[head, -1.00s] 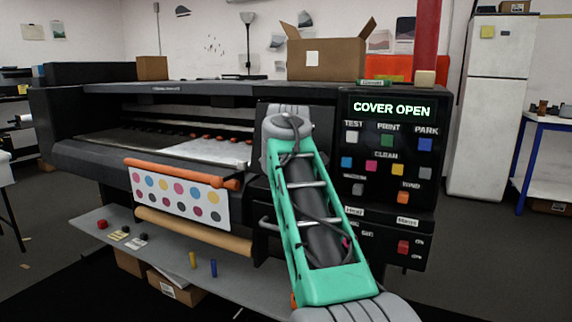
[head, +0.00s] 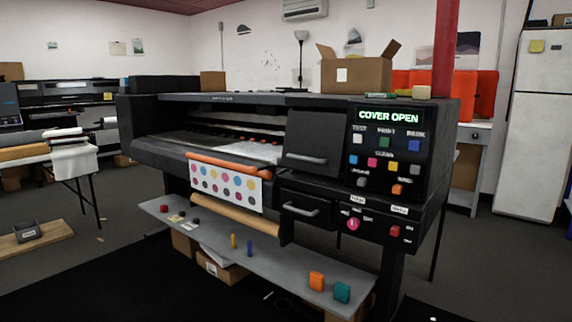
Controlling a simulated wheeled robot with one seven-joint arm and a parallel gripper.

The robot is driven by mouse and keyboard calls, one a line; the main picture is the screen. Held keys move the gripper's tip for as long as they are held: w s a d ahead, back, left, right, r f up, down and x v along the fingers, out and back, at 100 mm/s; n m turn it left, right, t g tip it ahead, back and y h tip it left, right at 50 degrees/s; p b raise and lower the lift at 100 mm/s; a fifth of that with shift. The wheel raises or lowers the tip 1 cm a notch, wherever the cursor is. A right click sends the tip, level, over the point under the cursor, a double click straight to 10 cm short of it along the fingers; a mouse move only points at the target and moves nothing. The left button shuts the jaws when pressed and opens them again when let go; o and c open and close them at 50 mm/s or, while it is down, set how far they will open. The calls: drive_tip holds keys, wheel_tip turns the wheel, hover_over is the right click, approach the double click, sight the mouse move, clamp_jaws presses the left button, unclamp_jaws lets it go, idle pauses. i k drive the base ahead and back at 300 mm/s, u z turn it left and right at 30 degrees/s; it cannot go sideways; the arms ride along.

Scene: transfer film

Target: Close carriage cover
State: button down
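A large black printer (head: 240,99) stands in the middle of the head view. Its display (head: 388,117) reads "COVER OPEN". Left of the control panel is a dark cover panel (head: 312,138) with a grey bar handle (head: 306,158). It appears to stand slightly out from the body, but I cannot tell how far open it is. Below it is a black drawer-like front (head: 312,200) with its own grey handle (head: 299,210). My gripper and arm are not in view.
A grey shelf (head: 215,240) along the printer's front holds orange and teal blocks and other small items. A cardboard box (head: 357,73) sits on top. A table with rolls (head: 60,145) stands at left. Dark floor in front is clear.

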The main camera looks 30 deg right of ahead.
sight(313, 142)
drive_tip(key=u, duration=0.45)
drive_tip(key=k, duration=1)
drive_tip(key=z, duration=0.5)
drive_tip(key=i, duration=1.55)
drive_tip(key=u, duration=0.3)
